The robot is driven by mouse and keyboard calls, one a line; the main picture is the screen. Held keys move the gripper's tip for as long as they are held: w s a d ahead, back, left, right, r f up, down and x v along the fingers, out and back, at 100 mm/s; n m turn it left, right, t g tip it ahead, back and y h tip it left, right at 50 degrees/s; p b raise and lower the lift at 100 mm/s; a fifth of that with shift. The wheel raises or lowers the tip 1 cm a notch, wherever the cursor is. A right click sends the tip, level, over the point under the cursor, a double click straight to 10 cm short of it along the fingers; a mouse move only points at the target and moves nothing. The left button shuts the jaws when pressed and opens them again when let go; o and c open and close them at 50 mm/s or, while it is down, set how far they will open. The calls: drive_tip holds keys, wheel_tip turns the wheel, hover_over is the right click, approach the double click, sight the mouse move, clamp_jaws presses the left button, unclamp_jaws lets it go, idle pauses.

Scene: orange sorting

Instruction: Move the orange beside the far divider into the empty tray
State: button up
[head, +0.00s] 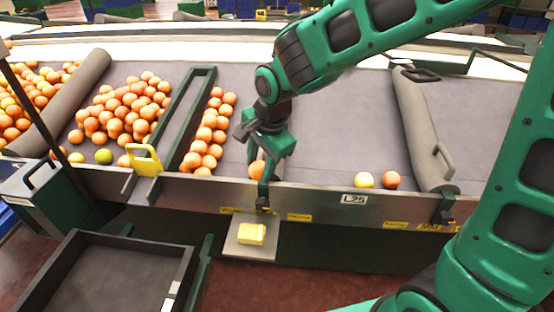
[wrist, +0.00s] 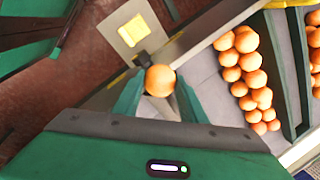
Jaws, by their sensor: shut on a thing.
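My gripper (head: 262,172) is over the front of the grey sorting table, right of the green-framed divider. It is shut on an orange (head: 257,169), which also shows between the fingertips in the wrist view (wrist: 160,80). Whether the orange touches the table surface is unclear. An empty black tray (head: 183,262) stands low at the front left in the head view. A grey padded divider (head: 425,135) stands at the right, with another orange (head: 391,180) and a yellow fruit (head: 364,180) near its front end.
A row of oranges (head: 208,135) lies along the green divider (head: 185,120), with a larger pile (head: 122,108) to its left. A metal front rail (head: 320,196) edges the table. A small plate with a yellow block (head: 252,234) sits below it. The table's middle right is clear.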

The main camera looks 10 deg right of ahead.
drive_tip(key=s+a+f, duration=0.3)
drive_tip(key=s+a, duration=0.3)
drive_tip(key=a, duration=0.8)
drive_tip(key=s+a+f, duration=0.3)
drive_tip(key=s+a, duration=0.2)
drive_tip(key=a, duration=1)
drive_tip(key=s+a+f, duration=0.4)
drive_tip(key=s+a, duration=0.2)
drive_tip(key=a, duration=0.8)
drive_tip(key=shift+s+a, duration=0.3)
drive_tip(key=shift+s, duration=0.05)
drive_tip(key=shift+w+a+f, duration=0.1)
drive_tip(key=shift+w+a, duration=0.05)
drive_tip(key=shift+w, duration=0.15)
drive_tip(key=shift+f, duration=4.15)
drive_tip(key=shift+f, duration=1.3)
